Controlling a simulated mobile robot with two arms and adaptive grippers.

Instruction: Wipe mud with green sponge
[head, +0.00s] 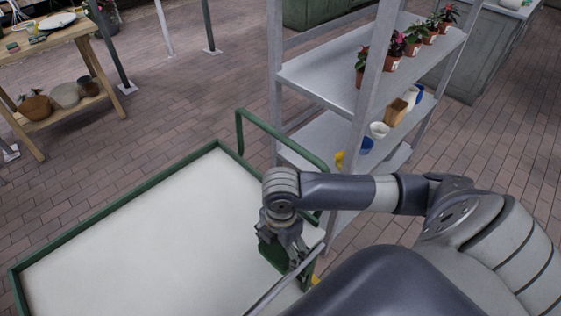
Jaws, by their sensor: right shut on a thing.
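My right gripper (290,246) reaches down over the right edge of a cart's white top. It is shut on a green sponge (268,253), which is partly hidden by the fingers. The sponge is at or just above the white surface; I cannot tell whether it touches. The cart (100,212) has a green rim and a green handle rail. Its visible white top looks clean, and I see no mud on it. My left gripper is not in view.
A grey shelf (320,82) with potted flowers (397,48) and small pots (379,130) stands just behind the cart. A wooden table (62,40) with clay pots (36,108) is at the upper left. The brick floor between them is open.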

